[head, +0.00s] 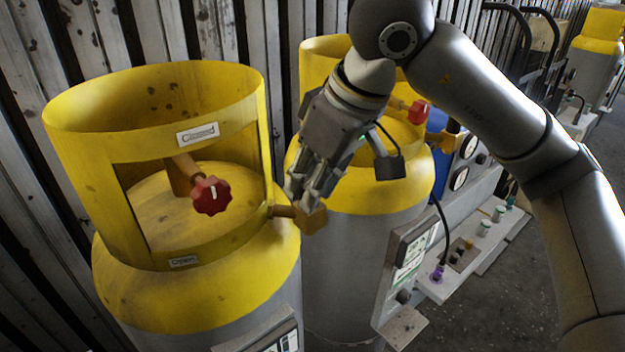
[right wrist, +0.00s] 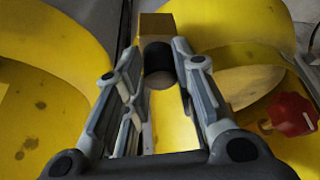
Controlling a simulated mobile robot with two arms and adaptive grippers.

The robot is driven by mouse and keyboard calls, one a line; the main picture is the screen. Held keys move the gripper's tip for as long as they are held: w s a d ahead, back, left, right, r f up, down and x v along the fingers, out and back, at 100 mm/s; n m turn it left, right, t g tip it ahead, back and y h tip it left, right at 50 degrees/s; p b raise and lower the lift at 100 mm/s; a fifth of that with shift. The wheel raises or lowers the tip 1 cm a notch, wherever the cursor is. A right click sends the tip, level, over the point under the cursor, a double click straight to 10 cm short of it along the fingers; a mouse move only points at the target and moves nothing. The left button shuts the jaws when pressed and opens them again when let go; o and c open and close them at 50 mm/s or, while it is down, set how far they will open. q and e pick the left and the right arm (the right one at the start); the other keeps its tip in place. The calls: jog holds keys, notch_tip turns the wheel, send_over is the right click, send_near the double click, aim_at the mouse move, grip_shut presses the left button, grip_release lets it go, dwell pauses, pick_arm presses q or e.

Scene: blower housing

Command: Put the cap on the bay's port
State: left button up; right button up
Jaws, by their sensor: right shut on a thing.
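My right gripper (head: 312,195) reaches down between two yellow-topped cylinders, at the right side of the near one. In the right wrist view its fingers (right wrist: 157,50) are closed around a dark round piece (right wrist: 158,60), which looks like the cap. A brass-brown block (head: 313,219) shows at the fingertips, with a short brown round stub (head: 283,211) on its left by the near collar. The block also shows beyond the dark piece in the right wrist view (right wrist: 157,24). I cannot tell whether cap and port touch. My left gripper is out of view.
The near cylinder (head: 75,135) has a red knob (head: 211,195) inside its collar. A second cylinder (head: 405,205) stands close behind, with another red knob (head: 419,112). A grey panel with gauges (head: 460,178) is at the right. Bare floor lies beyond it.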

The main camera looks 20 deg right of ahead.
jog(key=o, duration=0.9)
jog(key=shift+o, duration=0.2)
jog(key=v, duration=1.2)
